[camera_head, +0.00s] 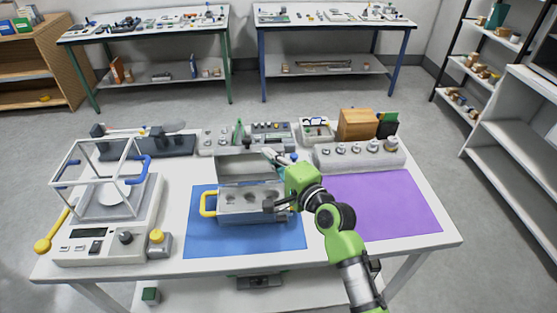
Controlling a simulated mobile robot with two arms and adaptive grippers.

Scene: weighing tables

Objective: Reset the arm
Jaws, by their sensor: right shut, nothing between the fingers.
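My right arm, green and dark, comes in from the bottom right. My right gripper (277,181) is at the right side of an open grey case (240,218) on a blue mat (202,240). The gripper is shut with nothing held; the arm partly hides the case. The case has a yellow handle (208,204) on its left, and its lid (232,167) stands up at the back. My left gripper is not in view.
A balance (105,246) with a glass-like frame stands at the left. A purple mat (390,206) at the right is bare. Behind are a row of weights on a grey block (358,158), a wooden block (356,124) and equipment (272,134).

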